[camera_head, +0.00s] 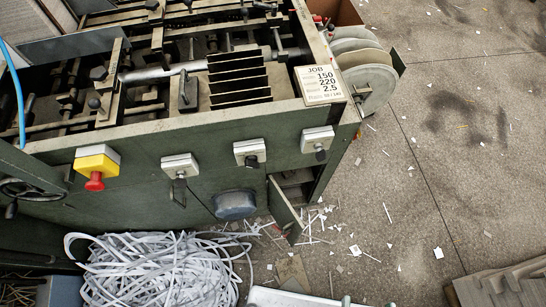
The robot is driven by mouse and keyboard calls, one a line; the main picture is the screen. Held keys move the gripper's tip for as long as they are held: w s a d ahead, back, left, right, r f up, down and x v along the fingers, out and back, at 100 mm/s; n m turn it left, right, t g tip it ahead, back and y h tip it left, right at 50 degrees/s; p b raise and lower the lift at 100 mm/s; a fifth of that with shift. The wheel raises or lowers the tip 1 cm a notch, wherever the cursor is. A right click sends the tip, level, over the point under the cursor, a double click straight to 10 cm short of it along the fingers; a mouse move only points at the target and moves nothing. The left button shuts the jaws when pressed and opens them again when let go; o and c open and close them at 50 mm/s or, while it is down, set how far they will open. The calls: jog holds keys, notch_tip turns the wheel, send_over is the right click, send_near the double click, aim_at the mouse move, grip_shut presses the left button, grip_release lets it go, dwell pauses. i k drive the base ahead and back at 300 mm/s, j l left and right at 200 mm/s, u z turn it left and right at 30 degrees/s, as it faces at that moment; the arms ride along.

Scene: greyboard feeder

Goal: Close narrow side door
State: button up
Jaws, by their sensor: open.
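The narrow side door (284,210) is a dark green panel low on the front of the green machine (225,135), near its right end. It stands open, swung out from the front toward me. The dark compartment behind it (294,182) shows to the right of the panel, with a shelf-like edge inside. The door's lower end is close to the scrap-strewn floor. I cannot make out its handle. My gripper is not in this view.
A heap of white paper strips (160,272) lies on the floor left of the door. Paper scraps and a brown card (291,272) lie near it. Switch boxes, including a yellow one with a red button (97,166), stick out above. Floor at right is mostly clear, with a pallet (500,288) in the corner.

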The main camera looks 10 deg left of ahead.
aim_at(286, 217)
jog(key=k+j+u, duration=0.1)
jog(key=k+j, duration=0.2)
jog(key=k, duration=0.2)
jog(key=k+j+u, duration=0.1)
jog(key=k+j, duration=0.2)
jog(key=k, duration=0.2)
